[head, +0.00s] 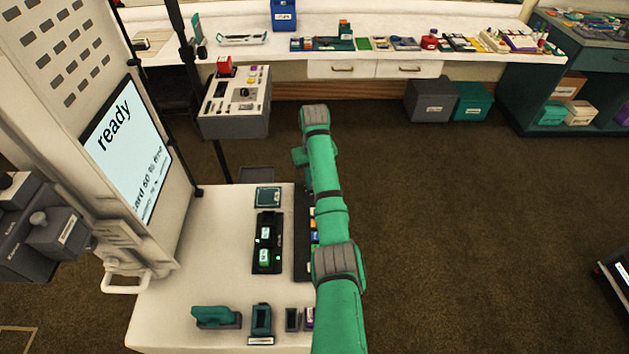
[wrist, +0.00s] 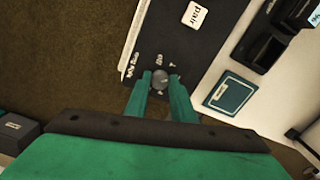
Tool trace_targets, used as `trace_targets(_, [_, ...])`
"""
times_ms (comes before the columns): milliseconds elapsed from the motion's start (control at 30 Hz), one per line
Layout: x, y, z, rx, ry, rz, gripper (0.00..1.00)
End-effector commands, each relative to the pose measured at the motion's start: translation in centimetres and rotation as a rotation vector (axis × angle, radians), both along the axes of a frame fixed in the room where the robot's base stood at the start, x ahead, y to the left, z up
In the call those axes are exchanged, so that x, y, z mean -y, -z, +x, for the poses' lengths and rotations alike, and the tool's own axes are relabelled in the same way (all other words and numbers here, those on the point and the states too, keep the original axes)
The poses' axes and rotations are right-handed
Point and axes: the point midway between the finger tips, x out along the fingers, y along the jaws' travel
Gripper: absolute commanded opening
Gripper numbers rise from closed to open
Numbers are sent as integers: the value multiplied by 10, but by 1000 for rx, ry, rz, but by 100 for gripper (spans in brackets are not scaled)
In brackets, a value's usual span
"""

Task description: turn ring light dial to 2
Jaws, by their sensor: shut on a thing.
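A dark panel (wrist: 185,50) shows in the wrist view with a small round grey dial (wrist: 160,78) on it. My gripper (wrist: 160,84) has its two green fingers on either side of the dial and is shut on it. Small white markings surround the dial, too blurred to read, so I cannot tell its setting. A white label reading "pair" (wrist: 195,15) is farther up the panel. In the head view the dark panel (head: 301,262) is partly covered by my green arm, which hides the dial and fingertips.
A white counter (head: 190,300) holds a black charger (head: 268,243), a teal square pad (head: 268,196) and small holders along its front. A screen (head: 128,150) reading "ready" stands at left. A control box (head: 236,105) stands behind. Open floor (head: 450,220) lies at right.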

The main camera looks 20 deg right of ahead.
Motion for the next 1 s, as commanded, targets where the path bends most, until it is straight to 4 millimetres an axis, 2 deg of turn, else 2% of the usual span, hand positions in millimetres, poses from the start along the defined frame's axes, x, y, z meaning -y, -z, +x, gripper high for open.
trace_targets(400, [-1, -1, 0, -1, 231, 1, 0])
trace_targets(1000, [0, -1, 0, 0, 280, 0, 0])
